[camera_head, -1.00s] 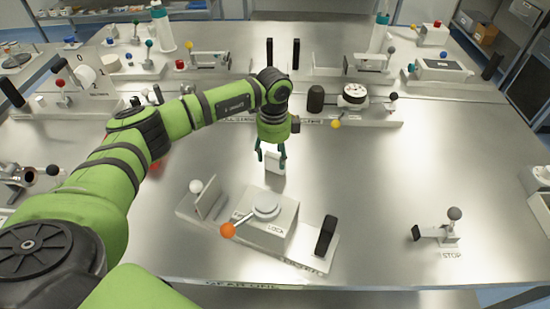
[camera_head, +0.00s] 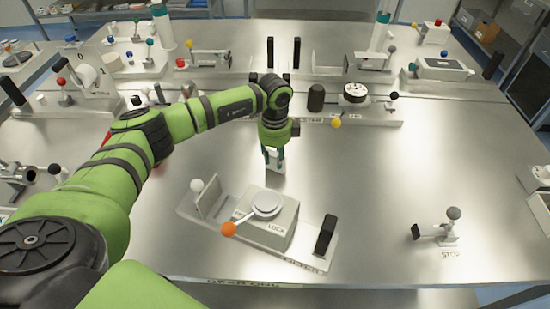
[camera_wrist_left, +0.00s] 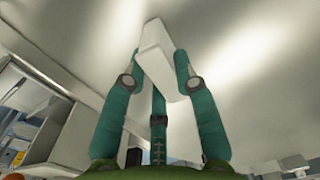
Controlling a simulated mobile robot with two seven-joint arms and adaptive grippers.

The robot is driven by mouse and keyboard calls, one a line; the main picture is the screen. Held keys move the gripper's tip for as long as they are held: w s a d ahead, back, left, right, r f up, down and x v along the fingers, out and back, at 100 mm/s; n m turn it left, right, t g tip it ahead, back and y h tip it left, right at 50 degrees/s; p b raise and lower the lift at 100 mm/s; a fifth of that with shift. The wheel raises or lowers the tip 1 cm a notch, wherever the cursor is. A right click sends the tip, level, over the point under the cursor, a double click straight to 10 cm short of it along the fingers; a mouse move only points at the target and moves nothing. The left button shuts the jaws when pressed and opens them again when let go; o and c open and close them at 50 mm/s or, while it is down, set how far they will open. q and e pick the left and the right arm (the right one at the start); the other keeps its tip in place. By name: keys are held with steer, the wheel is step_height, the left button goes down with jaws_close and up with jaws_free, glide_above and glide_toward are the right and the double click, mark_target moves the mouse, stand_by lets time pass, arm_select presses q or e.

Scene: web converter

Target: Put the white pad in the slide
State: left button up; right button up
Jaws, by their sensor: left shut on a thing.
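My left gripper (camera_head: 273,156) is shut on the white pad (camera_head: 274,169) above the middle of the steel table. In the left wrist view the pad (camera_wrist_left: 158,52) is a white block between the green fingers of the gripper (camera_wrist_left: 160,72). In the head view the fingers partly hide it. In front of the gripper stands a low fixture (camera_head: 310,262) with a block marked LOCK (camera_head: 264,230), an orange-knobbed lever (camera_head: 229,229), an upright plate with a white knob and a black handle. I cannot tell which part is the slide. My right gripper is not in view.
Behind the gripper is a row of fixtures with a black cylinder (camera_head: 316,97) and a round dial (camera_head: 355,94). A small lever marked STOP (camera_head: 450,225) stands at the front right. The table's right middle is clear.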

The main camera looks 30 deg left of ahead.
arm_select(q)
steer(key=r+b, duration=0.1)
steer(key=r, duration=0.1)
steer(key=d+r+b, duration=0.1)
steer(key=r, duration=0.1)
steer(key=shift+w+b, duration=0.3)
steer(key=shift+b, duration=0.05)
steer(key=w+d+r+b, duration=0.4)
steer(key=d+r, duration=0.2)
steer(key=d, duration=0.3)
steer(key=shift+w+d+r, duration=0.25)
steer(key=shift+w+r, duration=0.05)
steer(key=shift+r, duration=0.05)
